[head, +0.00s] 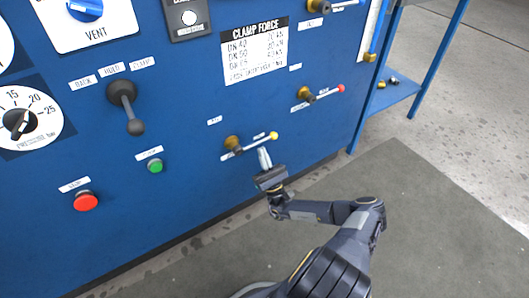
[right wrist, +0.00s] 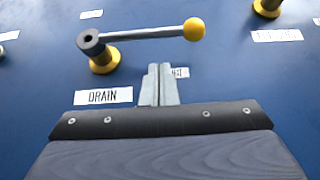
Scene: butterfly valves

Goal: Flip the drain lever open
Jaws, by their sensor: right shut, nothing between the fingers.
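The drain lever (head: 254,140) is on the blue panel. It is a thin rod with a yellow ball at its right end and a brass-coloured pivot at its left, pointing right and slightly up. In the right wrist view the lever (right wrist: 145,34) runs almost level above the DRAIN label (right wrist: 103,96). My right gripper (head: 264,152) is shut and empty, with its fingers just below the ball end. In the right wrist view the fingertips (right wrist: 158,68) appear below the rod, with a visible gap. They partly hide a small label. My left gripper is not in view.
A black-knobbed lever (head: 125,105), a green button (head: 155,166) and a red button (head: 86,201) are to the left. A blue metal stand (head: 398,92) is at the right. The floor in front is clear.

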